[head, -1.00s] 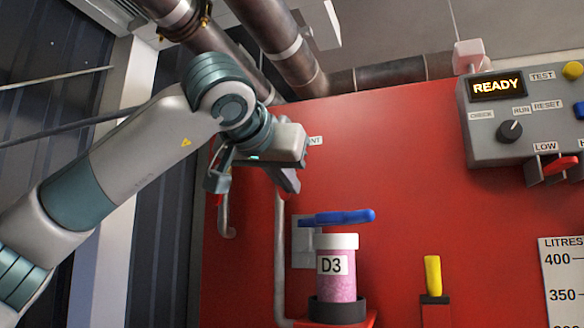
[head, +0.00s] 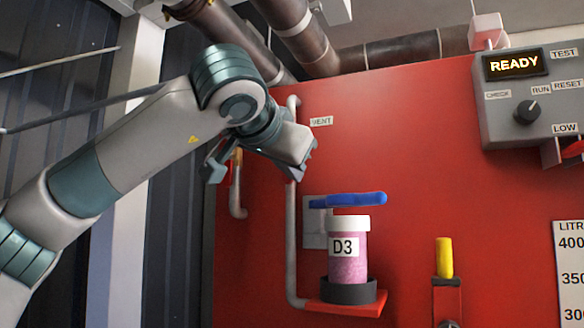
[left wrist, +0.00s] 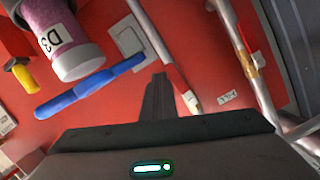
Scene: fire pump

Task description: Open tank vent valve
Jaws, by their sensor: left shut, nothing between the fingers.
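The VENT label (head: 321,121) is on the red panel, right of a grey pipe (head: 292,225). Further left, a second pipe has a brass fitting (head: 238,158) with a red lever (head: 231,176), partly behind my left gripper. In the left wrist view, the brass fitting (left wrist: 251,73) and the red lever (left wrist: 242,50) lie along the right-hand pipe, with the label (left wrist: 228,97) beside it. My left gripper (head: 303,170) is shut and empty, in front of the grey pipe and below the label. Its fingers (left wrist: 160,92) also show in the wrist view, apart from the lever. My right gripper is out of view.
A blue handle (head: 348,200) sits above a pink D3 canister (head: 348,255) on a red shelf (head: 340,308). A yellow handle (head: 444,258) stands right of it. A grey READY control box (head: 530,95) is at upper right. Dark overhead pipes (head: 305,40) run above.

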